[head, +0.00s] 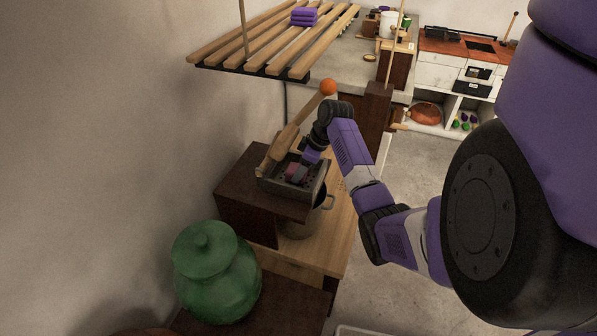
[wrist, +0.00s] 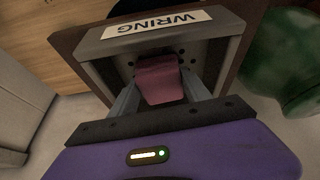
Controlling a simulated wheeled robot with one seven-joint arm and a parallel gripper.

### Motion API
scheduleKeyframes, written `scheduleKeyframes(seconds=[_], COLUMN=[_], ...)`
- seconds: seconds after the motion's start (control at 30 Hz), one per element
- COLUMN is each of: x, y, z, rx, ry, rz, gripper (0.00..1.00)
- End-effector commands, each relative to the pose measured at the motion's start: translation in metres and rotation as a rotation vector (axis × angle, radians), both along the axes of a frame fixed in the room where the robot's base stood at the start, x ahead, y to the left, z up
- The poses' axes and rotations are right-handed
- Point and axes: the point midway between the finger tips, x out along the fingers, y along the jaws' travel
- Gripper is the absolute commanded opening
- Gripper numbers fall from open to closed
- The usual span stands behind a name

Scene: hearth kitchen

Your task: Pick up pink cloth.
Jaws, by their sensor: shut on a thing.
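The pink cloth (wrist: 160,82) is in the wrist view, inside a grey metal box (wrist: 100,48) with a perforated floor and a label reading "WRING". My gripper (wrist: 160,90) reaches into this box, and its two fingers are shut on the cloth from both sides. In the head view my gripper (head: 304,168) points down into the same box, and a small bit of pink cloth (head: 292,172) shows beside it. The cloth's lower end is hidden.
The box rests on a dark brown stand (head: 250,192) on a wooden counter (head: 335,240). A wooden lever with an orange knob (head: 328,88) rises beside it. A green lidded jar (head: 215,280) stands in front. A slatted rack (head: 275,40) hangs above.

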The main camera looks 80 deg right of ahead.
Motion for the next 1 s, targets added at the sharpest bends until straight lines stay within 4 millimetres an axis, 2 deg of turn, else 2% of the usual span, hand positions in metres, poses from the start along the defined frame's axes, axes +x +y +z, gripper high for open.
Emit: scheduleKeyframes(seconds=[0.27,0.53,0.6,0.77,1.0], x=[0.001,-0.014,-0.018,-0.03,-0.098], y=[-0.001,0.001,-0.001,0.0,0.003], z=[0.016,0.007,0.037,0.075,0.07], rx=[-0.004,-0.009,-0.021,-0.019,-0.014], ry=[-0.002,-0.31,-0.307,-0.304,-0.302], rz=[0.001,-0.007,0.001,0.001,-0.005], gripper=[0.14,0.14,0.14,0.14,0.14])
